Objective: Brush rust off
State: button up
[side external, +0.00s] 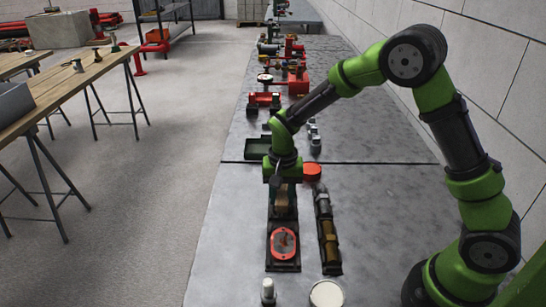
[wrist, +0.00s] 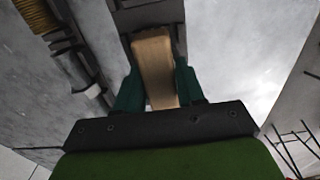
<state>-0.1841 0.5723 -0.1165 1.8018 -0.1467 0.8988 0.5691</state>
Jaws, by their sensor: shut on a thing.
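My gripper (side external: 283,190) points down over the dark tray on the grey bench. It is shut on a tan, wooden-looking block (side external: 281,203), likely the brush handle. The wrist view shows this tan handle (wrist: 153,65) between my two green fingers (wrist: 158,88). Any bristles are hidden. A red plate with a greyish round centre (side external: 283,243) lies on the near part of the tray (side external: 283,266), apart from the held piece. Rust is too small to make out.
A dark rack (side external: 331,268) with brass and grey cylinders stands close to the right. A red round lid (side external: 312,170) is behind it. A white round pot (side external: 327,294) and a small pale bottle (side external: 268,291) stand at the front. Red pump parts (side external: 297,80) fill the far bench.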

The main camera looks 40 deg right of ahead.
jog(key=shift+s+a+r, duration=0.1)
jog(key=shift+r, duration=4.1)
